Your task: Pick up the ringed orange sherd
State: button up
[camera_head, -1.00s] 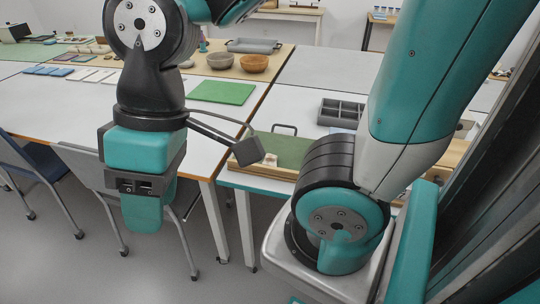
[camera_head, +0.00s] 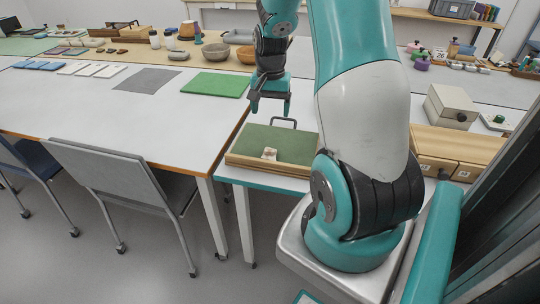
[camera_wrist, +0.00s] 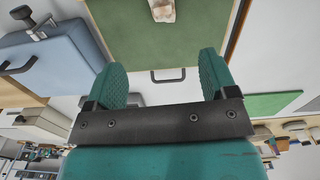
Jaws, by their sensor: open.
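A small pale sherd with orange-brown patches (camera_head: 269,154) lies on the green bed of a wood-rimmed tray (camera_head: 240,160). I cannot make out a ring on it. In the wrist view the sherd (camera_wrist: 162,10) is at the top edge, partly cut off, over the green tray bed (camera_wrist: 120,30). My gripper (camera_head: 270,108) is open and empty, pointing down above the far side of the tray. In the wrist view its two teal fingers (camera_wrist: 163,75) are spread apart, with the tray's black handle beyond them. The sherd is clear of the fingers.
A black handle (camera_head: 284,122) stands at the tray's far edge. A green mat (camera_head: 216,85) and a grey mat (camera_head: 147,80) lie on the white table to the left. Wooden drawers (camera_head: 455,152) are at the right. A grey-blue case (camera_wrist: 50,65) shows in the wrist view.

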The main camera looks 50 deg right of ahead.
send_over(270, 151)
notch_tip(270, 151, down, 10)
jog(key=shift+s+a+f, duration=0.1)
jog(key=shift+f, duration=0.1)
jog(key=f+p, duration=0.1)
jog(key=f, duration=0.4)
jog(key=shift+w+f, duration=0.1)
jog(key=shift+w, duration=0.1)
jog(key=c, duration=1)
